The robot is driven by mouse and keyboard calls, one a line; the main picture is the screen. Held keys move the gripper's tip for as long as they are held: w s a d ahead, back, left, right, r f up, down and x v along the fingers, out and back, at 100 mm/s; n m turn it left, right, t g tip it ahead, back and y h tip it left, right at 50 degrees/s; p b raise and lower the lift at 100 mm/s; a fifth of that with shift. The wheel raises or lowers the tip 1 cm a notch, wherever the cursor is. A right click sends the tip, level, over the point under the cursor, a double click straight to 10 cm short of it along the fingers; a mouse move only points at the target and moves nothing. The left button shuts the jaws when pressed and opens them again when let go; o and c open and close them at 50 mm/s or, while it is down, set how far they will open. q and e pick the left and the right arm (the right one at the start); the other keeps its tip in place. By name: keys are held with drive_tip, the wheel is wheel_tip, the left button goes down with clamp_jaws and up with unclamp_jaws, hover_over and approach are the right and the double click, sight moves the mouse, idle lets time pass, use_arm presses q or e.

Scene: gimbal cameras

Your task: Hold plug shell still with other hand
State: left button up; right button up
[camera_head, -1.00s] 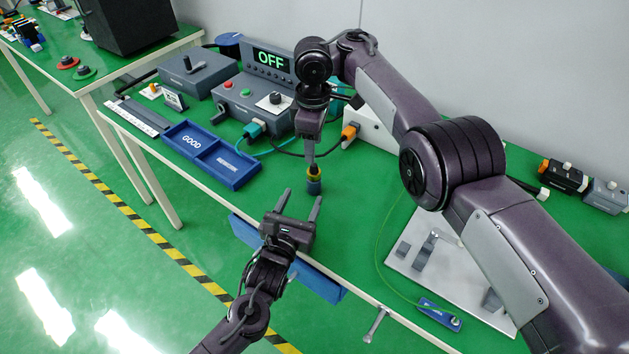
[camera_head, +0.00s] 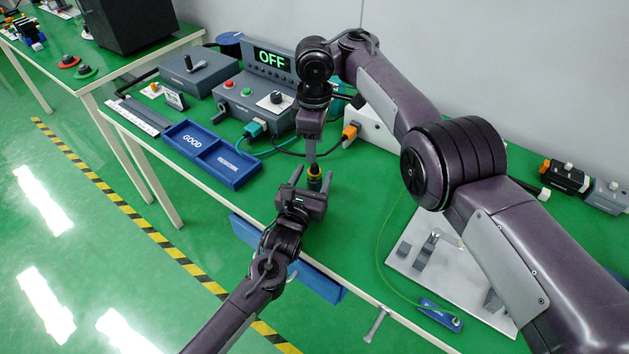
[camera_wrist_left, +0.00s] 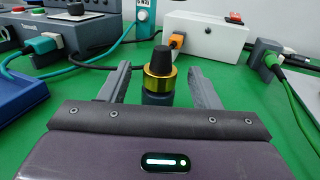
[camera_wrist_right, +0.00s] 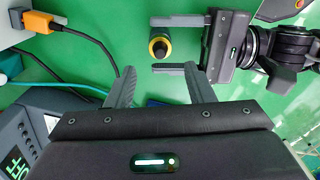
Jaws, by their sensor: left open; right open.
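The plug shell stands upright on the green bench, with a black top, a yellow band and a dark lower body. It shows in the head view (camera_head: 314,184), the left wrist view (camera_wrist_left: 160,78) and the right wrist view (camera_wrist_right: 160,47). My left gripper (camera_head: 313,174) is open and level, its fingers on either side of the shell near the fingertips, with gaps visible. It also shows in the right wrist view (camera_wrist_right: 152,44). My right gripper (camera_wrist_right: 159,68) is open and points down above the shell, apart from it. Its fingertips are partly hidden in the head view.
A blue GOOD tray (camera_head: 212,155) lies left of the grippers. The OFF control box (camera_head: 255,95) and a white box (camera_head: 375,125) with an orange plug (camera_head: 350,132) stand behind. A grey plate (camera_head: 440,265) with fixtures lies to the right. Clear bench surrounds the shell.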

sight(315, 164)
use_arm(q)
clamp_jaws()
use_arm(e)
drive_tip(key=shift+w, duration=0.15)
drive_tip(key=w+d+t+h, duration=0.1)
drive_tip(key=w+h, duration=0.1)
drive_tip(key=w, duration=0.2)
drive_tip(key=shift+s+a+g+y, duration=0.25)
drive_tip(key=shift+s+y, duration=0.25)
drive_tip(key=shift+s, duration=0.6)
drive_tip(key=shift+s+a+g+y, duration=0.25)
drive_tip(key=shift+s+y, duration=0.25)
drive_tip(key=shift+s, duration=0.55)
drive_tip(key=shift+f, duration=0.1)
drive_tip(key=shift+f, duration=3.9)
